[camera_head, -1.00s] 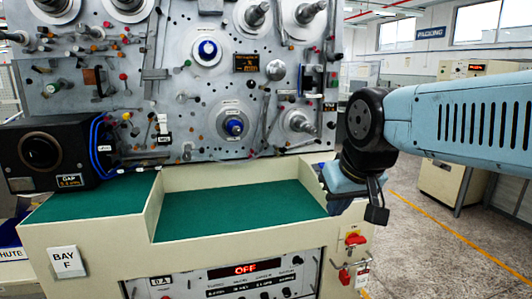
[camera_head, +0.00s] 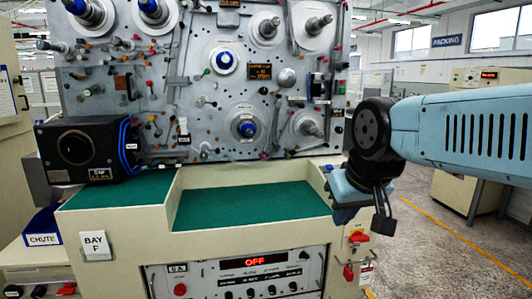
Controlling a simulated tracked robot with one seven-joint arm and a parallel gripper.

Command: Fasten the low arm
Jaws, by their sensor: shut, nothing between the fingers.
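The grey winding panel (camera_head: 200,110) stands upright ahead in the head view, with spindles, rollers, small coloured knobs and levers. A long slanted grey lever (camera_head: 271,124) lies low on its right half, beside a low blue-centred hub (camera_head: 246,128). I cannot tell which part is the low arm or whether it is fastened. My gripper (camera_head: 362,206) hangs at the right, in front of the right end of the green ledge, well apart from the levers. It is shut and empty. Its fingertips are small and hard to make out.
A green-lined ledge (camera_head: 250,207) with cream walls juts out below the panel. A black gap gauge box (camera_head: 82,150) stands at its left. The control unit below shows a red OFF display (camera_head: 267,261). Red switches (camera_head: 358,245) sit below my gripper. Open floor (camera_head: 430,255) lies right.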

